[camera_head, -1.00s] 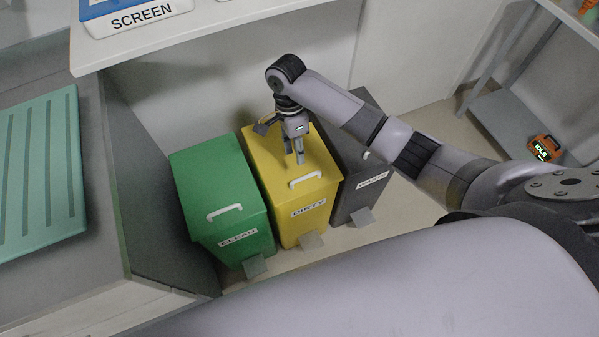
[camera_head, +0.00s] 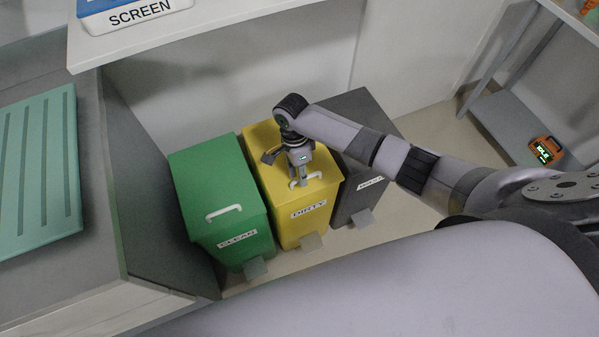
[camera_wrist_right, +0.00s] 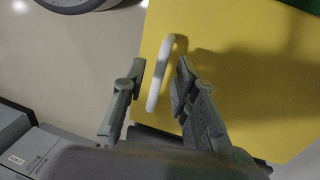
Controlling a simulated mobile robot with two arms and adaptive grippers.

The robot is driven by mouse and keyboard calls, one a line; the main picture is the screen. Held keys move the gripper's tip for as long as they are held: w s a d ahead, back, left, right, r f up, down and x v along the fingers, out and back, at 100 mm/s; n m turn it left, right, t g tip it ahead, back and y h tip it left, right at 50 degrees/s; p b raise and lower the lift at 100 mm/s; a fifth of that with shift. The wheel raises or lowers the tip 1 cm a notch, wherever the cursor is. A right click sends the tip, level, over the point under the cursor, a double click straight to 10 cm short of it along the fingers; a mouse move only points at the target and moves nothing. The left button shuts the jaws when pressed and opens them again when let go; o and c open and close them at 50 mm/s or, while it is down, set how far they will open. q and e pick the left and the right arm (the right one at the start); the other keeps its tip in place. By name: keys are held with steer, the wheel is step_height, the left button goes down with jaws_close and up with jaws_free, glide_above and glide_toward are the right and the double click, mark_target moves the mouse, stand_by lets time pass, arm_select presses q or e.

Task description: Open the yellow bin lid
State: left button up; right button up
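The yellow bin (camera_head: 295,222), labelled DIRTY, stands between a green and a dark grey bin, and its lid (camera_head: 262,140) looks closed. Its white handle (camera_head: 314,176) is at the front edge of the lid. My right gripper (camera_head: 303,184) points down at the handle and partly covers it. In the right wrist view, my right gripper (camera_wrist_right: 160,66) is open, with the white handle (camera_wrist_right: 155,95) between its two fingers and a gap visible on each side, above the yellow lid (camera_wrist_right: 250,60). My left gripper is not in view.
The green CLEAN bin (camera_head: 215,185) stands close on the left, and the dark grey bin (camera_head: 358,205) close on the right. A white counter (camera_head: 230,30) overhangs behind. Pedals stick out at the bins' feet. A grey cabinet (camera_head: 150,200) flanks the left side. Floor is free at the right.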

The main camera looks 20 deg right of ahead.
jaws_close()
stand_by(0.6)
